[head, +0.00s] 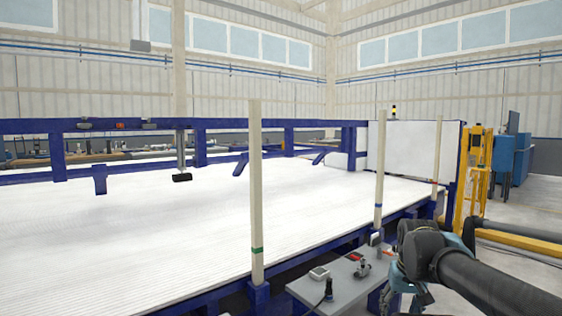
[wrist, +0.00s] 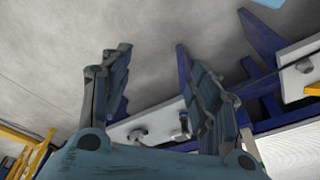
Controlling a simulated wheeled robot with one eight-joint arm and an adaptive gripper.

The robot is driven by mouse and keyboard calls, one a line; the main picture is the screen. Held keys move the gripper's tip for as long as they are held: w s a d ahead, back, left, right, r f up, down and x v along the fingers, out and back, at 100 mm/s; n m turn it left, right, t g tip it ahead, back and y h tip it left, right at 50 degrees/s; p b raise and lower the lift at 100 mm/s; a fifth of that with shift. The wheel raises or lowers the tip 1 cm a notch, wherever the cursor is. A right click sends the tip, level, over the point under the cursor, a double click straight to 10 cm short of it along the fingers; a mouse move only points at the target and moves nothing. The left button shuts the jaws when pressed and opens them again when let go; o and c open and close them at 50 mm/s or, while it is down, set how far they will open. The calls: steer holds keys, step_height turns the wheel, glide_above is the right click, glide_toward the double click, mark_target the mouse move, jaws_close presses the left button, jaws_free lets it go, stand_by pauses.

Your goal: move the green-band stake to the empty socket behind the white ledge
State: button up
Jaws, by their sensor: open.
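The green-band stake (head: 256,190) is a tall pale post with a green band near its foot. It stands upright in a blue socket (head: 259,296) at the near edge of the white bed in the head view. The white ledge (head: 318,291) is right of the stake's foot and carries small fittings. I cannot clearly make out an empty socket behind it. My gripper (head: 408,298) is low at the right of the ledge, well apart from the stake. In the wrist view my gripper (wrist: 160,72) is open, with nothing held between its fingers.
A blue-band stake (head: 379,170) and a red-band stake (head: 436,155) stand farther along the bed's edge. The ribbed white bed (head: 120,240) is clear. A yellow frame (head: 476,175) stands at the right. Blue frame parts (wrist: 262,40) and grey floor show in the wrist view.

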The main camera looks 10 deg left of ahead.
mark_target(258, 154)
steer(key=w+a+r+m+t+y, duration=0.5)
steer(key=w+a+r+m+y, duration=0.2)
steer(key=w+a+r+m, duration=0.95)
steer(key=w+a+r+m+t+y, duration=0.5)
steer(key=w+a+r+m, duration=0.7)
steer(key=a+r, duration=0.9)
steer(key=w+a, duration=0.4)
steer(key=w+a+n+y, duration=0.1)
steer(key=w+a, duration=0.3)
steer(key=a, duration=0.1)
steer(key=w+a+f+n, duration=0.1)
steer(key=w+a, duration=0.4)
steer(key=shift+g, duration=0.3)
jaws_close()
steer(key=shift+w+r, duration=0.1)
